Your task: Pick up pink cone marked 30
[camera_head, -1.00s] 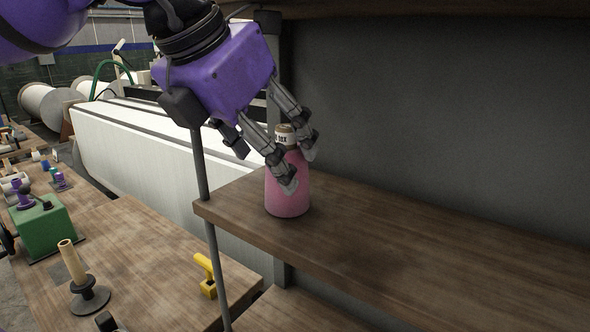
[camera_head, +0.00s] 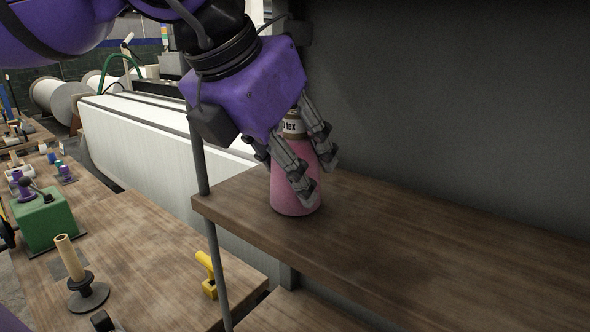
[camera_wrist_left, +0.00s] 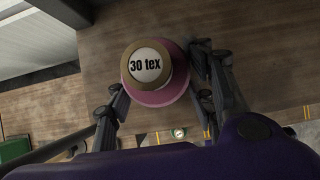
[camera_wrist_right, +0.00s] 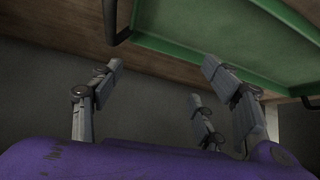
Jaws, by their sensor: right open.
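The pink cone (camera_head: 290,191) stands upright near the left end of the wooden shelf (camera_head: 390,235). In the left wrist view its top (camera_wrist_left: 147,65) faces the camera and reads "30 tex". My left gripper (camera_head: 313,180) reaches down over the cone, with fingers on both sides of it. In the left wrist view the fingers (camera_wrist_left: 158,85) flank the cone closely. Whether they press on it I cannot tell. My right gripper (camera_wrist_right: 162,75) is open and empty in the right wrist view, below a green-framed panel, and is out of the head view.
A thin grey post (camera_head: 212,240) stands at the shelf's left corner. A lower table on the left holds a green box (camera_head: 45,220), a spool stand (camera_head: 88,295) and a yellow-handled tool (camera_head: 207,275). The shelf right of the cone is clear.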

